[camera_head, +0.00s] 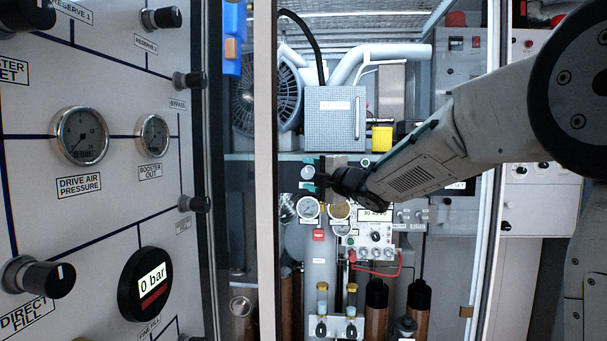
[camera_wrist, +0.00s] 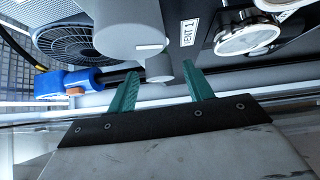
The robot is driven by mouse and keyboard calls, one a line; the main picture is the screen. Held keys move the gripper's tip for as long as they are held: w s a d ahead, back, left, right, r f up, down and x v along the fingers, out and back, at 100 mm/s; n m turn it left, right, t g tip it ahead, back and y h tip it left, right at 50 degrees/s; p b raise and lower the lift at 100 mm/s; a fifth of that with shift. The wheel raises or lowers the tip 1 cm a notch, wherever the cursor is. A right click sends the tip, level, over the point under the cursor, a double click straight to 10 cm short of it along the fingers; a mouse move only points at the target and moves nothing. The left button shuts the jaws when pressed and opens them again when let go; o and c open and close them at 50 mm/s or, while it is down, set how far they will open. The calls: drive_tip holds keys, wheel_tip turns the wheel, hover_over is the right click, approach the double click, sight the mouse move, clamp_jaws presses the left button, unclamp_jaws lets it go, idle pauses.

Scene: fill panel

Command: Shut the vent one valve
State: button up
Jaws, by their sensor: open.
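The label VENT 1 (camera_wrist: 189,32) is on a dark panel at the top of the wrist view. A large grey round knob (camera_wrist: 128,30) with a white mark is just left of it, and a smaller grey knob (camera_wrist: 158,68) is below. I cannot tell for sure which knob the label names. My gripper (camera_wrist: 160,70) is open, its teal fingers apart, with the smaller knob between the tips in this view. Contact is not clear. In the head view my gripper (camera_head: 311,174) is at the dark panel, around a grey knob (camera_head: 307,172).
Round gauges (camera_head: 308,207) sit just below my gripper in the head view. A cabinet post (camera_head: 265,120) stands close to its left. A near panel (camera_head: 100,220) with knobs and gauges fills the left side. A blue clamp-like part (camera_wrist: 67,84) is left in the wrist view.

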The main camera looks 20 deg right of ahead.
sight(309, 174)
drive_tip(key=shift+x, duration=1.7)
drive_tip(key=c, duration=1)
drive_tip(key=shift+o, duration=0.2)
drive_tip(key=shift+r+m+t, duration=0.15)
drive_tip(key=shift+m+t, duration=0.95)
drive_tip(key=shift+m, duration=0.3)
drive_tip(key=o, duration=1)
drive_tip(key=shift+c, duration=0.2)
drive_tip(key=shift+s+d, duration=0.1)
drive_tip(key=v, duration=0.7)
drive_tip(key=shift+s+d, duration=0.1)
drive_tip(key=shift+s, duration=0.15)
